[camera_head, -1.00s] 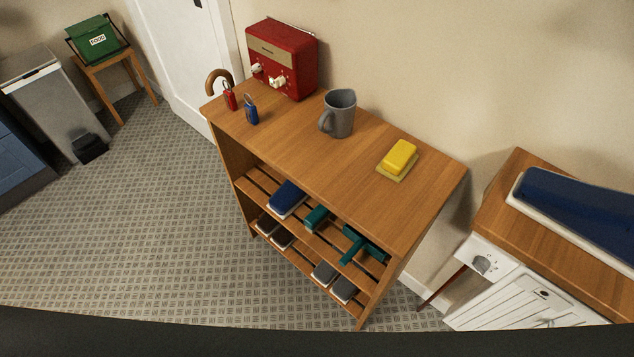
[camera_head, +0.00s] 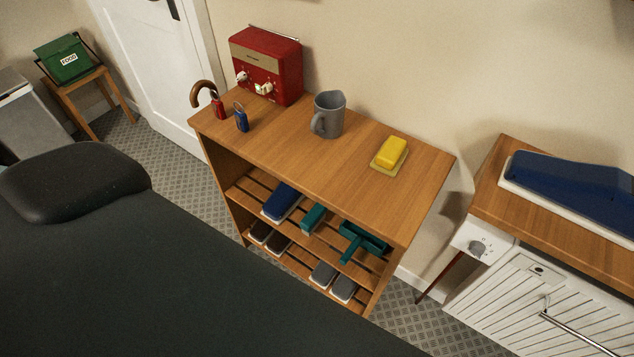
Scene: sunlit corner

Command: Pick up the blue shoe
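A blue shoe with a pale sole (camera_head: 282,201) lies on the upper slatted shelf of the wooden rack (camera_head: 330,165), at its left end. A larger dark blue object on a white base (camera_head: 575,187) lies on the wooden top at the right; I cannot tell clearly what it is. Neither of my grippers is in view. A dark part of my own body covers the lower left and hides the floor there.
Teal items (camera_head: 313,218) lie right of the blue shoe, and grey-black shoes (camera_head: 323,274) are on the shelf below. A grey mug (camera_head: 328,114), yellow block (camera_head: 390,154) and red box (camera_head: 267,66) stand on the rack's top.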

